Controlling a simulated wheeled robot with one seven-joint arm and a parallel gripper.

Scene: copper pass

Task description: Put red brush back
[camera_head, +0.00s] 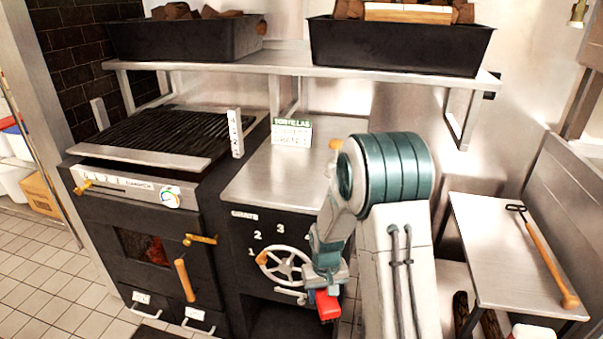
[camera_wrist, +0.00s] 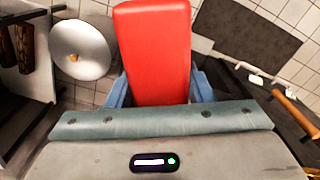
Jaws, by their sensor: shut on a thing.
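The red brush (camera_head: 328,305) hangs below my gripper (camera_head: 322,286), in front of the dark cabinet with the spoked wheel. In the wrist view the red brush (camera_wrist: 155,45) shows as a flat red block. The blue fingers of my gripper (camera_wrist: 159,90) stand on both sides of it and are shut on it. Bristles cannot be made out, and its near end is hidden by my gripper's body.
A spoked wheel (camera_head: 283,266) sits close to the left of the brush. The black grill and oven (camera_head: 150,215) stand further left. A steel side table (camera_head: 490,235) at right bears a long-handled hook tool (camera_head: 541,252). A shelf (camera_head: 290,62) with black bins hangs above the counter.

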